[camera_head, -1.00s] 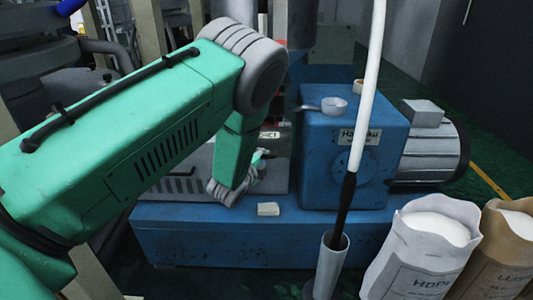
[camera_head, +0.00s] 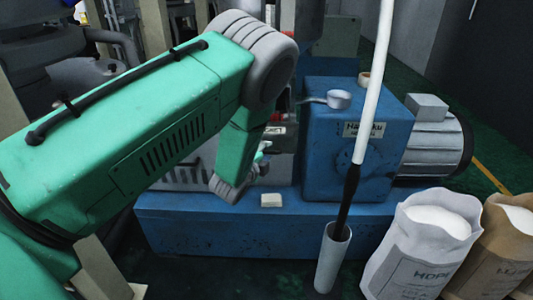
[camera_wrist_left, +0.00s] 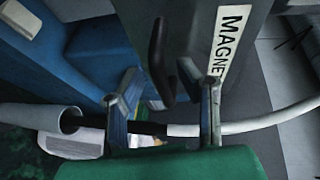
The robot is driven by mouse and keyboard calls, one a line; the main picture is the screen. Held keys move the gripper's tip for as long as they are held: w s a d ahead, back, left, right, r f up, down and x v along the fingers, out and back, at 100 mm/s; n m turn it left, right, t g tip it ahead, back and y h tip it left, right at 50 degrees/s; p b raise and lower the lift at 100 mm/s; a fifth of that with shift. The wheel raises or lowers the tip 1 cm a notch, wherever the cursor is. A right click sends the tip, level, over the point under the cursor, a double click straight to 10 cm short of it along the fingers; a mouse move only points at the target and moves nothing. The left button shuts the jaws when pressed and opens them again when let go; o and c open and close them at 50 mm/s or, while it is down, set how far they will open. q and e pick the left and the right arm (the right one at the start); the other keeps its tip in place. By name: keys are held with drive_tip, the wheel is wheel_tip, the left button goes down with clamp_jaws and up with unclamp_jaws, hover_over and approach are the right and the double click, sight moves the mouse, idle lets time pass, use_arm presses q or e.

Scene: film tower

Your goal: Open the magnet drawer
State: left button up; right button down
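The magnet drawer (camera_wrist_left: 190,22) is a grey box with a white label reading "MAGNE…" in the left wrist view. Its black bar handle (camera_wrist_left: 158,62) stands out from the face. My left gripper (camera_wrist_left: 168,95) is open, its two grey fingers spread either side of the handle in the picture. I see no finger touching the handle; the remaining gap cannot be judged. In the head view, the drawer's grey housing (camera_head: 284,165) and part of its label show behind my green left arm, which hides most of the gripper. My right gripper is not in view.
A blue machine (camera_head: 335,175) with a motor (camera_head: 435,145) stands right of the drawer. A white hose (camera_head: 372,90) runs down into a pipe (camera_head: 332,260) in front. Open sacks (camera_head: 425,245) stand at lower right. A small cream block (camera_head: 271,200) lies on the blue base.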

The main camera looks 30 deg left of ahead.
use_arm(q)
drive_tip(key=v, duration=1.2)
drive_tip(key=shift+f, duration=0.1)
drive_tip(key=s+d+f+n+g, duration=0.1)
drive_tip(key=s+f+n+g, duration=0.5)
drive_tip(key=f, duration=0.4)
drive_tip(key=s+d+f+n+g, duration=0.3)
drive_tip(key=s, duration=0.5)
drive_tip(key=s+d+f+n+g+h, duration=0.1)
drive_tip(key=s+d+f+n+g, duration=0.2)
drive_tip(key=s, duration=0.5)
drive_tip(key=s+d+f+n+g+h, duration=0.1)
drive_tip(key=s+d+f+n+g, duration=0.1)
drive_tip(key=s, duration=0.6)
drive_tip(key=shift+s+d+f+n+g, duration=0.4)
drive_tip(key=shift+d+f+g, duration=0.1)
drive_tip(key=shift+f, duration=0.4)
drive_tip(key=shift+w, duration=0.2)
